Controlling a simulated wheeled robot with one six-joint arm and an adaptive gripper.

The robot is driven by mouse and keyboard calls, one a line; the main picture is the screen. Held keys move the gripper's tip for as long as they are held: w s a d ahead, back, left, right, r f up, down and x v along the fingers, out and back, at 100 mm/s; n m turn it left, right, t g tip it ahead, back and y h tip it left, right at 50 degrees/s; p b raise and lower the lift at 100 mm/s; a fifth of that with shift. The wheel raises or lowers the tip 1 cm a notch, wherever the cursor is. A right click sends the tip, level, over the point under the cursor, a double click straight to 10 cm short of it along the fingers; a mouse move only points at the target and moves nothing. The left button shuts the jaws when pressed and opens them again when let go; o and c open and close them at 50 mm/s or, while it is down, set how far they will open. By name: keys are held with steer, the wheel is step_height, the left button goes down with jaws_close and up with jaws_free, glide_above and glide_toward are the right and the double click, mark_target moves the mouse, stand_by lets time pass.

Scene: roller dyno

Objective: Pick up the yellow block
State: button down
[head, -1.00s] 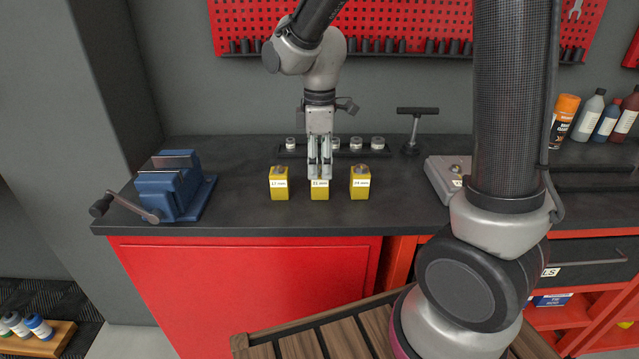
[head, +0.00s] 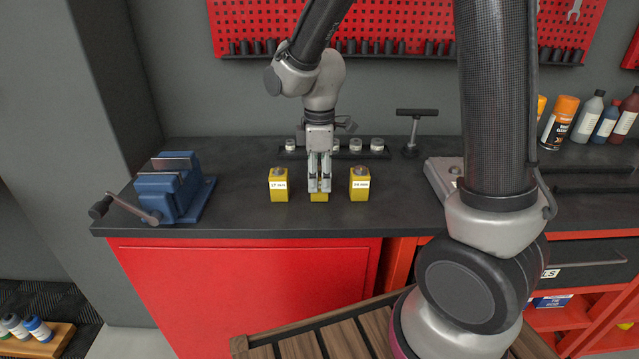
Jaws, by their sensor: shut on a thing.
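Three yellow blocks stand in a row on the dark workbench (head: 240,215). The left yellow block (head: 279,196) is labelled 17 mm and the right yellow block (head: 360,195) is labelled 24 mm. Each of these two has a grey round piece on top. My gripper (head: 319,187) points straight down at the middle yellow block (head: 319,198) and is shut on it. The fingers cover most of this block, including its label and top. Its lower edge shows below the fingertips and looks to be on the bench.
A blue vise (head: 172,187) stands at the left. Behind the blocks is a dark rack with several round grey pieces (head: 356,145). A T-handled tool (head: 414,130) stands to the right. Several bottles (head: 589,118) are at the far right. The bench front is clear.

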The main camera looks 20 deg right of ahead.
steer(key=shift+r, duration=0.1)
step_height(320, 180, up, 20)
steer(key=shift+r, duration=0.25)
stand_by(0.5)
